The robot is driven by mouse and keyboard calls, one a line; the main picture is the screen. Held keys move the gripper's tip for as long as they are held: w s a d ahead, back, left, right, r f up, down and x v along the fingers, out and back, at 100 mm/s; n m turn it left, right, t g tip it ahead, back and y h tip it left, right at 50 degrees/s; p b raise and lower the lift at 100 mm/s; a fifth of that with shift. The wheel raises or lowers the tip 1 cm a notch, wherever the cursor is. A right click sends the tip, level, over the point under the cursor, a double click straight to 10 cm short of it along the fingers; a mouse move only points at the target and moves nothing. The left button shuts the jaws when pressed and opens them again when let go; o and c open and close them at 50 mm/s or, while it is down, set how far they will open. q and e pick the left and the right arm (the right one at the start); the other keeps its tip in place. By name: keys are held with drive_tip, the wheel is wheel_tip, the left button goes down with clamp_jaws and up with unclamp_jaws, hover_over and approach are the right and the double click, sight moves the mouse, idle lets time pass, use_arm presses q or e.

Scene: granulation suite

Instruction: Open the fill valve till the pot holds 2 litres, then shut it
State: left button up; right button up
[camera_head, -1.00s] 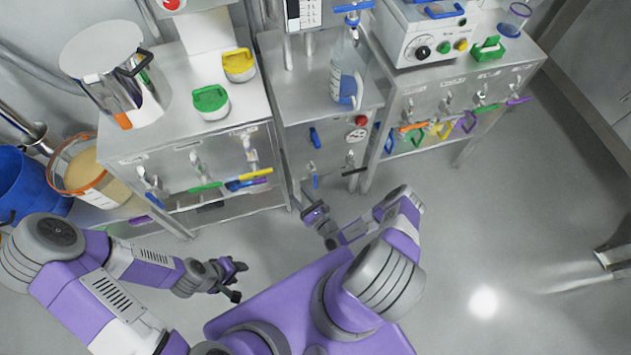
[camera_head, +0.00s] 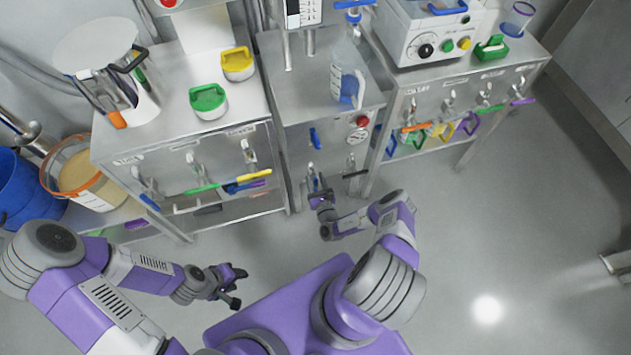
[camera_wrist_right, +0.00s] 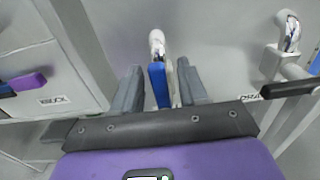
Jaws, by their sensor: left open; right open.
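A clear graduated pot (camera_head: 345,84) with blue on its side stands on the middle steel stand; I cannot read its level. A blue-handled tap (camera_head: 353,4) is at the top edge above it. On the stand's front, a valve with a blue lever hangs down; in the right wrist view the blue lever (camera_wrist_right: 159,86) is between the two fingers of my right gripper (camera_wrist_right: 160,92), which is open around it, contact unclear. In the head view my right gripper (camera_head: 321,192) is at this valve. My left gripper (camera_head: 238,288) is open and empty over the floor.
A black-lever valve (camera_head: 354,172) and a red button (camera_head: 362,121) are on the same front. Cabinets with coloured levers stand left (camera_head: 190,160) and right (camera_head: 455,105). A blue bucket (camera_head: 25,190) is far left. Floor to the right is clear.

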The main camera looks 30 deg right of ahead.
clamp_jaws()
idle(0.3)
drive_tip(key=shift+s+d+f+m+b, duration=0.2)
drive_tip(key=shift+d+f+m, duration=0.35)
drive_tip(key=shift+m, duration=2.4)
drive_tip(key=shift+s+d+f+m+b, duration=0.15)
drive_tip(key=shift+d+f+m, duration=0.4)
drive_tip(key=shift+m, duration=2.35)
drive_tip(key=shift+s+d+f+m+b, duration=0.15)
drive_tip(key=shift+d+f+m, duration=0.35)
drive_tip(key=shift+m, duration=2.45)
drive_tip(key=shift+a+f, duration=0.1)
drive_tip(key=shift+f, duration=0.05)
drive_tip(key=shift+m, duration=0.3)
